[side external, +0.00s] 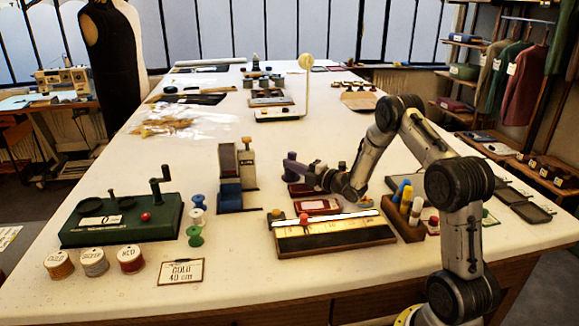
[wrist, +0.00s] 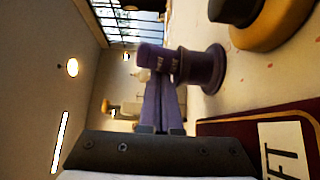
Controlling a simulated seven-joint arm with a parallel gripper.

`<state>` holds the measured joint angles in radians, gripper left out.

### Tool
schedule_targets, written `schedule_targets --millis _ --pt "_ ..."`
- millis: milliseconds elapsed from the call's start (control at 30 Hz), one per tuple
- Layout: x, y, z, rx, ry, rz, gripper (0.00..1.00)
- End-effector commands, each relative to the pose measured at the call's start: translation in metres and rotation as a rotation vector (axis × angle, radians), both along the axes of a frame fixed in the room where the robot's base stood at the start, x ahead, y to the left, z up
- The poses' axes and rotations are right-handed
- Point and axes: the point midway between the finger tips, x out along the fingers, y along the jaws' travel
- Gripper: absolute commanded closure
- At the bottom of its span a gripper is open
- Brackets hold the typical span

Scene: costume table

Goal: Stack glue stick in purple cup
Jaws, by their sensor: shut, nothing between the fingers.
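A purple flanged piece, likely the purple cup (wrist: 203,72), stands base down on the table in the wrist view; its opening does not show. In the side view a purple shape (side external: 291,163) shows left of my gripper (side external: 308,175), partly merged with it. In the wrist view my gripper (wrist: 160,62) has its fingers together and empty, stretched out level. Its tips are close to the purple piece's upper end; whether they touch I cannot tell. Several upright sticks (side external: 406,200) in blue, yellow and white stand in a wooden holder; which one is the glue stick I cannot tell.
A red-framed label tray (side external: 318,206) lies below my gripper, with a long wooden ruler tray (side external: 333,237) in front. A blue and brown block stand (side external: 236,190) is to the left. A dark piece on a yellow base (wrist: 265,30) is near the purple piece.

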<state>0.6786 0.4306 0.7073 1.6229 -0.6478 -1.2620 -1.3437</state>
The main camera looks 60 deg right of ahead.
Motion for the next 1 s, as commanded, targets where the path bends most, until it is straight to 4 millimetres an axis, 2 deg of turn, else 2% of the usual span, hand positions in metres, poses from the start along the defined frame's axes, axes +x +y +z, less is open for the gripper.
schedule_targets --millis 133,467,600,867,900,1000 --pt "-0.006 -0.014 0.000 -0.001 0.001 -0.003 1.00" --pt "-0.006 -0.012 -0.004 0.004 0.009 -0.004 1.00" --pt "-0.001 -0.001 0.000 -0.001 0.002 0.002 1.00" --pt "-0.001 -0.003 0.059 -0.009 -0.008 0.001 1.00" --pt "-0.007 -0.017 0.053 -0.003 -0.004 -0.006 1.00" --pt "-0.016 -0.038 0.053 -0.004 -0.005 -0.005 1.00"
